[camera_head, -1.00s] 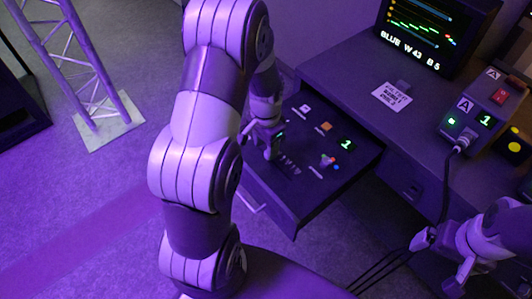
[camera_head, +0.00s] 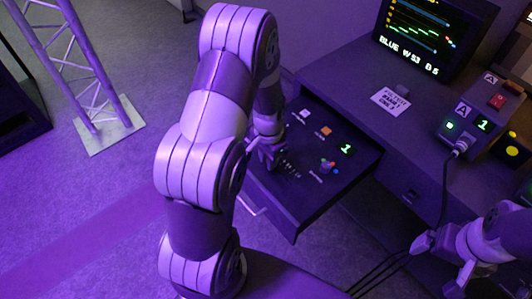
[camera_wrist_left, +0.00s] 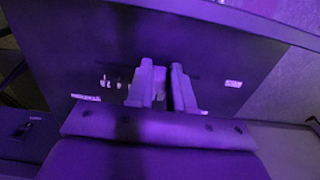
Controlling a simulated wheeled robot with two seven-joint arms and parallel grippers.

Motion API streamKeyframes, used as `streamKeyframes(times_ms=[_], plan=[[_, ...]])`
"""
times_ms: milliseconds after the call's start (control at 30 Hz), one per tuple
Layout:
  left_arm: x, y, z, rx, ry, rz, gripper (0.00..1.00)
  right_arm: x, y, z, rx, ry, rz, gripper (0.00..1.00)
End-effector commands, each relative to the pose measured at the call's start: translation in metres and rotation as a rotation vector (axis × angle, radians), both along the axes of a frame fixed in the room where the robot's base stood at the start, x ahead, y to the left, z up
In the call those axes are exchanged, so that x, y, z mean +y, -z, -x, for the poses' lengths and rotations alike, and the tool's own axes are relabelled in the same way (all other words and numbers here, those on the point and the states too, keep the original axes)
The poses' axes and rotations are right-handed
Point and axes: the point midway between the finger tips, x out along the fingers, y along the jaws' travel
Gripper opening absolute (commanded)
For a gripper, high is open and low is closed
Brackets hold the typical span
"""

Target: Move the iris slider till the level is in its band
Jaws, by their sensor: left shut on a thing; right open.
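The control panel is the open drawer (camera_head: 330,188), with a row of scale marks along the slider track (camera_head: 291,168). My left gripper (camera_head: 270,158) reaches down onto the left part of this track and is shut on the slider knob. In the left wrist view the gripper's two fingers (camera_wrist_left: 165,92) close around a small pale piece, mostly hidden between them. The monitor (camera_head: 425,35) shows several coloured traces and the text "BLUE W53 B5". My right gripper (camera_head: 440,250) is open and empty at the lower right, apart from the drawer.
The drawer also has a white button, an orange button (camera_head: 325,132), a green "1" display (camera_head: 347,149) and a cluster of coloured knobs (camera_head: 327,166). A box (camera_head: 468,122) with a cable stands on the desk at right. A label card (camera_head: 390,100) lies behind the drawer.

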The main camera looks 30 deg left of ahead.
Motion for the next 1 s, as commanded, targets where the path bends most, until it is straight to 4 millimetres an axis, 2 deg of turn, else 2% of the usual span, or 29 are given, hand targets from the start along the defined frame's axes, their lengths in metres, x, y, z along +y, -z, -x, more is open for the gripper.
streamKeyframes(times_ms=[167, 200, 267, 533, 633, 1000], plan=[[0.001, 0.001, 0.001, 0.002, 0.0, 0.0, 0.0, 0.0, 0.001, 0.0, 0.001, 0.0, 0.0, 1.0], [0.001, 0.001, 0.001, 0.002, 0.0, 0.0, 0.31, 0.0, 0.002, 0.0, 0.001, 0.0, 0.0, 1.0], [0.001, 0.001, 0.001, 0.002, 0.0, 0.0, 0.47, 0.0, 0.002, 0.0, 0.001, 0.0, 0.0, 1.0], [0.001, 0.0, 0.0, 0.001, 0.0, 0.0, 0.47, 0.0, 0.001, 0.0, 0.001, 0.0, 0.0, 1.0], [0.001, -0.011, -0.001, -0.001, 0.0, -0.001, 0.47, 0.0, -0.001, 0.0, 0.001, 0.0, 0.0, 1.0], [0.001, -0.104, -0.001, -0.001, 0.0, -0.001, 0.47, 0.0, -0.016, 0.0, 0.001, 0.0, 0.0, 1.0]])
